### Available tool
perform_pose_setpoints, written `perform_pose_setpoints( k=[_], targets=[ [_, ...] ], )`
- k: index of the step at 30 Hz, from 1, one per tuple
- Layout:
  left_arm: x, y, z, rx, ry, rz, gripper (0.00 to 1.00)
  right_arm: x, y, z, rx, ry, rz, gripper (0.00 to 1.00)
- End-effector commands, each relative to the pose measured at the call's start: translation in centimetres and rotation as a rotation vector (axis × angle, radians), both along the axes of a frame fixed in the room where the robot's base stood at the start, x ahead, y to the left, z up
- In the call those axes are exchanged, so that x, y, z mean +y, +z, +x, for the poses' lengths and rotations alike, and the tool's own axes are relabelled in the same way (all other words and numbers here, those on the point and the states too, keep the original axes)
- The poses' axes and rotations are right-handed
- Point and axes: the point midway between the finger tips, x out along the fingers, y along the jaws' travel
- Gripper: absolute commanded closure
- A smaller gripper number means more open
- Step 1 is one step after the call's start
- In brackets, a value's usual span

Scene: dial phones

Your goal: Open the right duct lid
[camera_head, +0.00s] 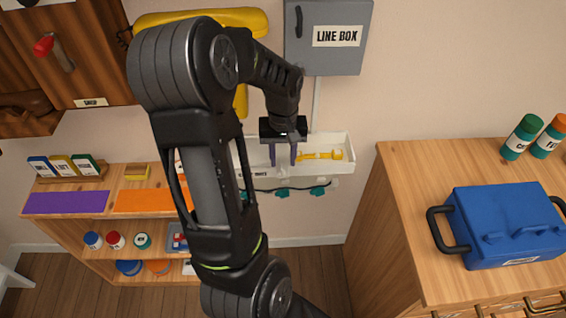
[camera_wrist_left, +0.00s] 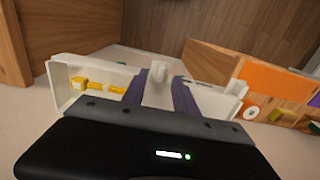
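A long white wall duct (camera_head: 345,150) hangs below the line box in the head view; its right part is open on top and shows a yellow item (camera_head: 320,155) inside. The duct also shows in the left wrist view (camera_wrist_left: 68,95), with yellow pieces (camera_wrist_left: 98,85) inside. My left gripper (camera_head: 283,158) points down at the middle of the duct. Its two dark purple fingers stand apart (camera_wrist_left: 160,95), with a white upright piece (camera_wrist_left: 157,80) between them; contact cannot be told. A separate lid cannot be made out. My right gripper is not in view.
A cable with teal pieces (camera_head: 282,191) hangs below. A wooden cabinet (camera_head: 400,200) with a blue toolbox (camera_head: 505,225) stands right, a low shelf (camera_head: 75,180) left.

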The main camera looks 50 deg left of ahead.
Motion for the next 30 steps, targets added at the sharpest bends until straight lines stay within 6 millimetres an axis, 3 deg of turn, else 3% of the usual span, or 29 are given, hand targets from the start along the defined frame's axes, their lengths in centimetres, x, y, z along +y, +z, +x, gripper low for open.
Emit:
perform_pose_setpoints(
  k=[6,10,30],
  targets=[
    [0.0,3.6,0.1,-0.004,0.000,0.002,0.65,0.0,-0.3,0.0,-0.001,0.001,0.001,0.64],
    [0.0,4.8,0.0,-0.001,-0.001,0.000,0.65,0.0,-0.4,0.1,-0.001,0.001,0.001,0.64],
    [-0.1,4.9,0.1,0.000,-0.003,-0.002,0.65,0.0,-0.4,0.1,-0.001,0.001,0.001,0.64]
  ],
)
